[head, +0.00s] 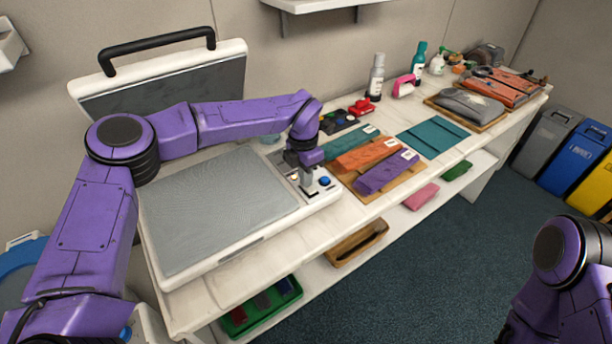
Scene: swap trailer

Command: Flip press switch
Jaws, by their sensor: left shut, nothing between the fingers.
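The press (215,210) stands on the left of the white counter, with its lid (170,85) raised and a black handle on top. Its grey flat bed is bare. A small control panel (332,190) sits at its right front corner, with a blue round button (325,181) and a small lit spot beside it. My left gripper (308,188) is shut and empty, pointing down over this panel, close to the blue button. The gripper hides part of the panel, and I cannot tell whether it touches a switch. My right arm shows at the lower right; its gripper is out of frame.
Folded orange (366,155) and purple (386,172) cloths lie on a board right of the press. A teal cloth (433,137), bottles (376,77) and a pink item (404,86) stand farther along. Bins (577,157) stand at far right. The floor in front is clear.

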